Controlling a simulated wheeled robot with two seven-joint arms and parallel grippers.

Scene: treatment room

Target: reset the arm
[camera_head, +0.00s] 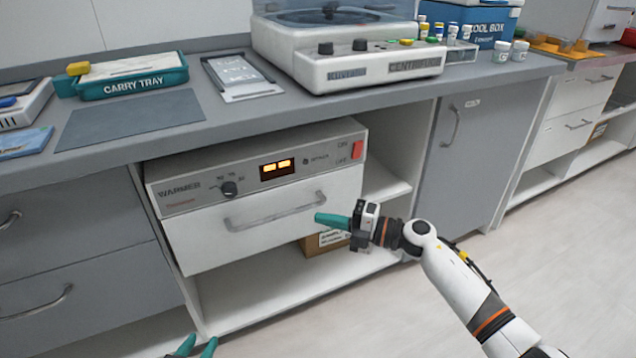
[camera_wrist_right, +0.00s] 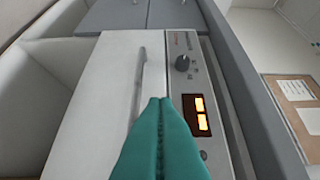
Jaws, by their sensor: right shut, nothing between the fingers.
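My right gripper (camera_head: 320,218) has teal fingers and is in front of the warmer's white drawer, near the right end of its handle. In the right wrist view its fingertips (camera_wrist_right: 160,100) are pressed together with nothing between them. The drawer handle (camera_wrist_right: 138,85) shows just beyond them; I cannot tell whether they touch it. My left gripper (camera_head: 197,347) shows only as two teal fingertips at the bottom edge. They stand apart with nothing seen between them; the rest is out of view.
The warmer (camera_head: 255,172) sits under the grey counter (camera_head: 215,115), its display lit. A cardboard box (camera_head: 325,243) lies on the shelf below. A centrifuge (camera_head: 345,65), carry tray (camera_head: 130,82) and blue tool box (camera_head: 470,25) stand on the counter. The floor (camera_head: 400,320) at right is clear.

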